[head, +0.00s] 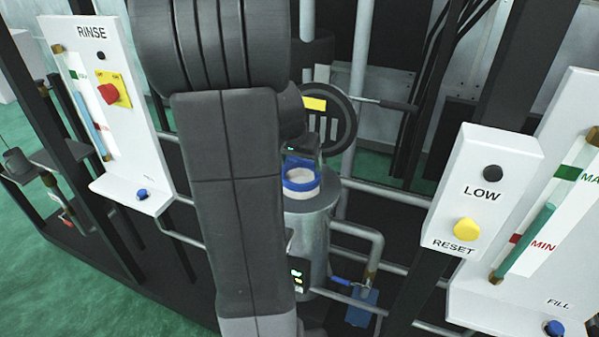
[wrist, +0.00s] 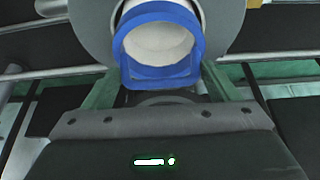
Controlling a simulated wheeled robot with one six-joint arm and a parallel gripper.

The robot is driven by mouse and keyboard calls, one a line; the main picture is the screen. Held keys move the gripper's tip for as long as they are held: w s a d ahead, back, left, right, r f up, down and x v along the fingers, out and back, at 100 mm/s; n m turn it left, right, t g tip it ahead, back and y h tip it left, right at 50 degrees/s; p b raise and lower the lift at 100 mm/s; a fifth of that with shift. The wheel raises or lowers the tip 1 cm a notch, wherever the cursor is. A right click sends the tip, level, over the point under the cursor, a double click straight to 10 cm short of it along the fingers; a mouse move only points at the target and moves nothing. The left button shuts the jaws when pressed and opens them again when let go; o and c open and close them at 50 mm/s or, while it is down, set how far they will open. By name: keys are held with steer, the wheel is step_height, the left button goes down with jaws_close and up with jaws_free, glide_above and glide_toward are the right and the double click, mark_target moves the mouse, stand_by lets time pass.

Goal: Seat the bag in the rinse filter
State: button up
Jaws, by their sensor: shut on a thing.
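The bag (head: 300,184) has a blue ring rim and a white body. In the wrist view the bag (wrist: 160,42) shows its open mouth and a blue tab on the near side. My gripper (wrist: 161,80) is shut on this blue rim at the tab. The rinse filter (head: 312,232) is a grey metal cylinder, and its round top (wrist: 226,18) surrounds the bag in the wrist view. The bag is at the filter's mouth, with the blue ring above the top edge. How far the white body reaches inside is hidden. My arm covers the filter's left side in the head view.
A round dark lid (head: 341,122) with a yellow label stands open behind the filter. Pipes (head: 362,236) run close on the right. The RINSE panel (head: 122,150) is at left, and the LOW/RESET box (head: 478,190) is at right.

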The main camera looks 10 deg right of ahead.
mark_target(300, 174)
steer(key=shift+f, duration=2.05)
steer(key=shift+f, duration=0.2)
steer(key=o, duration=1.4)
steer(key=shift+r, duration=0.15)
steer(key=shift+r, duration=0.15)
steer(key=v, duration=1.2)
steer(key=shift+b, duration=0.3)
